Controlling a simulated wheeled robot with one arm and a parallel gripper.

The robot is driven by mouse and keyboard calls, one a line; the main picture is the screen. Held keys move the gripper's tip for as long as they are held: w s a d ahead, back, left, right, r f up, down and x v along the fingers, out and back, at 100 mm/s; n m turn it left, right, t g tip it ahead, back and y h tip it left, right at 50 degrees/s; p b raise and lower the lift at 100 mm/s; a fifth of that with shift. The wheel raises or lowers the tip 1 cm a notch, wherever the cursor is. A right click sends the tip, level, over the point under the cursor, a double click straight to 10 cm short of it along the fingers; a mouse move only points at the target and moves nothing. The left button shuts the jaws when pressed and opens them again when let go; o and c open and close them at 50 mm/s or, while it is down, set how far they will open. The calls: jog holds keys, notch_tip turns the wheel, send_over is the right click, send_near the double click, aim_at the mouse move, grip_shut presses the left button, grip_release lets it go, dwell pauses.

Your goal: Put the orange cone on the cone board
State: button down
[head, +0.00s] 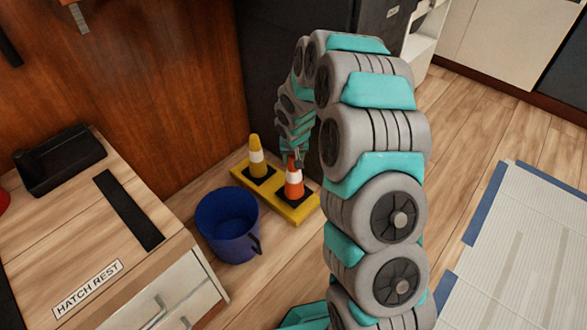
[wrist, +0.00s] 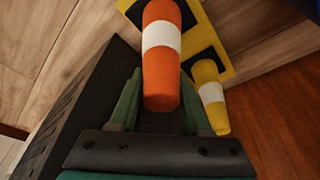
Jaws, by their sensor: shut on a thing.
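The orange cone (head: 293,183) with a white band stands upright over the right black square of the yellow cone board (head: 308,209) on the floor. My gripper (head: 296,160) is at its top from above, shut on it. In the wrist view the orange cone (wrist: 161,65) lies between the two green fingers of my gripper (wrist: 160,88). Its base appears to rest on the board (wrist: 221,55), though the exact contact is hard to see.
A yellow cone (head: 257,157) stands on the board's left square, close beside. A blue bucket (head: 228,225) is just left of the board. A wooden-topped cabinet (head: 75,235) stands at left, and a dark cabinet (head: 265,60) rises behind. Open floor (head: 450,130) lies to the right.

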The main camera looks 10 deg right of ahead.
aim_at(295, 182)
notch_tip(295, 182, down, 3)
jog(key=shift+f, duration=0.15)
jog(key=shift+c, duration=1.8)
grip_release()
jog(key=shift+r, duration=0.2)
jog(key=p+v, duration=0.1)
jog(key=v, duration=1)
jog(key=shift+w, duration=0.1)
jog(key=s+d+r+g, duration=0.1)
jog(key=s+r, duration=0.5)
jog(key=s, duration=0.3)
jog(key=s+d+r+g, duration=0.1)
jog(key=s+r, duration=0.4)
jog(key=s, duration=0.3)
jog(key=s+r+n+g, duration=0.1)
jog(key=s+r, duration=0.1)
jog(key=s, duration=1)
jog(key=s+a+r+g, duration=0.1)
jog(key=s+r+g, duration=0.1)
jog(key=s, duration=1)
jog(key=shift+s+a+r+n+y, duration=0.2)
jog(key=shift+r+n+y, duration=0.15)
jog(key=shift+r, duration=0.4)
